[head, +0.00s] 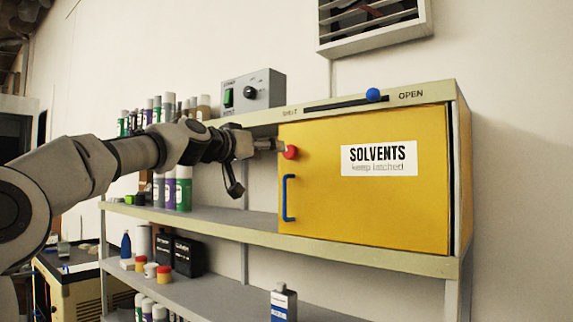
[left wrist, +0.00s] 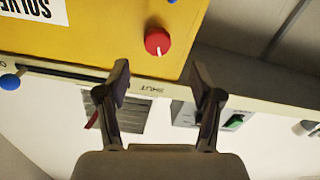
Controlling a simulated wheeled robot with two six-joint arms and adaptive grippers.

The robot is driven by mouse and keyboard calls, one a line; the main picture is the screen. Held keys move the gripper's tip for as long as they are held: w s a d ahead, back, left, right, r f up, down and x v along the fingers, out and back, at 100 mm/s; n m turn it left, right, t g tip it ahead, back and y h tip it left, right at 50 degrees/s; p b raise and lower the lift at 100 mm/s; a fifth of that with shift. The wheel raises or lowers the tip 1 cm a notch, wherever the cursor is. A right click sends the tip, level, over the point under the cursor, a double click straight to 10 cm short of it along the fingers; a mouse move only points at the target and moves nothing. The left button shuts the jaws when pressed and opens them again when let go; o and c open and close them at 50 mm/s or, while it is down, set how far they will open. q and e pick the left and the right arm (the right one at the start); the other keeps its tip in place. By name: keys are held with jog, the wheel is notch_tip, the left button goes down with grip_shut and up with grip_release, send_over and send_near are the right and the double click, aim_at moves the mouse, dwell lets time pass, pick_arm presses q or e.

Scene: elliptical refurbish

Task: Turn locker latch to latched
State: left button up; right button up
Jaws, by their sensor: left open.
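The yellow locker (head: 370,215) has a door marked "SOLVENTS keep latched", and the door looks closed. Its latch is a round red knob (head: 290,152) at the door's upper left corner. In the left wrist view the red knob (left wrist: 157,41) shows a short white mark on the side facing my gripper. My left gripper (head: 266,146) is at the left of the knob; in the left wrist view the open left gripper (left wrist: 161,82) has its two fingers apart, with the knob beyond the tips and nothing between them. Whether a finger touches the knob cannot be told.
A blue slider knob (head: 373,95) sits near "OPEN" on the rail above the door. A blue door handle (head: 288,198) is below the latch. A grey control box (head: 253,90) and spray cans (head: 183,190) stand left of the locker. A wall vent (head: 375,25) is above.

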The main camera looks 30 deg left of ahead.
aim_at(288, 152)
pick_arm(q)
jog(key=w+p, duration=0.1)
jog(key=w, duration=0.1)
jog(key=w+p, duration=0.1)
jog(key=w, duration=0.2)
jog(key=w+p, duration=0.2)
jog(key=shift+w+d+r, duration=0.1)
jog(key=shift+w+d, duration=0.2)
jog(key=shift+d, duration=0.1)
jog(key=shift+w, duration=0.25)
jog(key=shift+s, duration=0.25)
jog(key=c, duration=1.1)
